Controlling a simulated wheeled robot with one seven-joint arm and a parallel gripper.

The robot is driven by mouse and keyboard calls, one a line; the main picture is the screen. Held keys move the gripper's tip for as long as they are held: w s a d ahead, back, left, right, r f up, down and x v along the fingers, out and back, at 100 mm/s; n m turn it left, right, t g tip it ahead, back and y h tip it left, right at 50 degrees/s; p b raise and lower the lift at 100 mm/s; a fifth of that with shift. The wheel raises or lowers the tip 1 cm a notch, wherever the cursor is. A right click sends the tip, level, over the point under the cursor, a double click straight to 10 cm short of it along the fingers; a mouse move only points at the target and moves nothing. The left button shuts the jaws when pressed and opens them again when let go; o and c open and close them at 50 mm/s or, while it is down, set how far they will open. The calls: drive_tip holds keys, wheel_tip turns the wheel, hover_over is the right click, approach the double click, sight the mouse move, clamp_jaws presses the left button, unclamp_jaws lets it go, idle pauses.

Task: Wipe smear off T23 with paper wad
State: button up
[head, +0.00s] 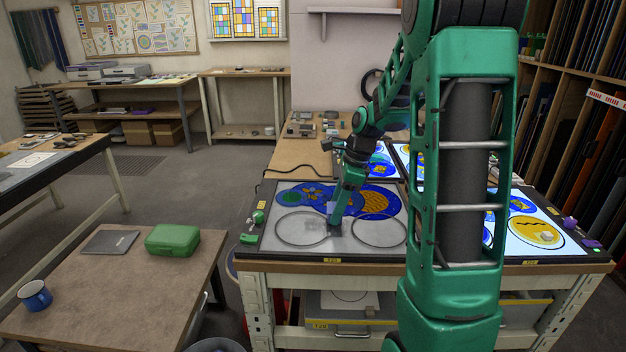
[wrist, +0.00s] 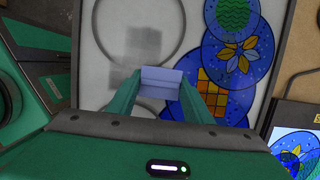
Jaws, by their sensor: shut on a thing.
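The light table marked T23 (head: 262,231) is in the middle of the head view, its surface grey and unlit. My gripper (head: 334,222) is low over it, between two empty outlined circles. In the wrist view my gripper (wrist: 158,92) is shut on a pale lavender paper wad (wrist: 160,80). The wad is over the panel; contact cannot be told. A faint grey smear (wrist: 142,42) shows inside a circle ahead of the wad. My fingers hide part of the panel.
Painted blue discs (head: 376,200) cover T23's far part. A lit panel (head: 535,228) stands to the right, with a pale block on it.

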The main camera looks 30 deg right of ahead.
wheel_tip(320, 180, up, 4)
drive_tip(key=shift+w+d+f, duration=0.1)
drive_tip(key=shift+w+f, duration=0.05)
drive_tip(key=shift+f, duration=0.05)
drive_tip(key=shift+r, duration=2.3)
